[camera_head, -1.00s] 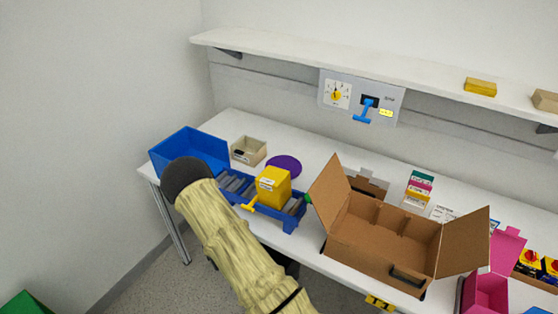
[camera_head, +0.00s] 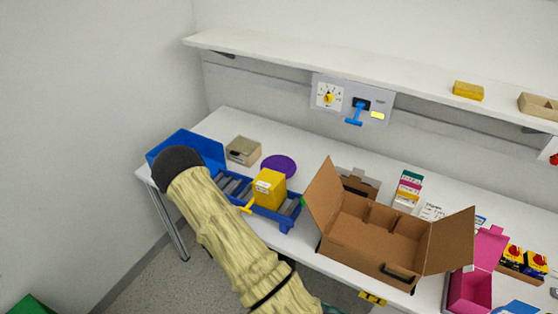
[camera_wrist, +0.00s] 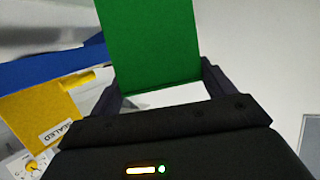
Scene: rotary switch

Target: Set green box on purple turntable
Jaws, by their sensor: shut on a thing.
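The green box (camera_wrist: 150,40) is between the two fingers of my gripper (camera_wrist: 160,85) in the wrist view, and the gripper is shut on it. The purple turntable (camera_head: 279,166) is a flat round disc on the white table, left of the middle. Nothing stands on it. It does not show clearly in the wrist view.
A blue roller conveyor (camera_head: 287,224) carries a yellow box (camera_head: 268,188) in front of the turntable; the yellow box shows in the wrist view (camera_wrist: 40,115). A blue bin (camera_head: 187,147) and a beige box (camera_head: 243,150) stand left. An open cardboard box (camera_head: 370,235) stands right.

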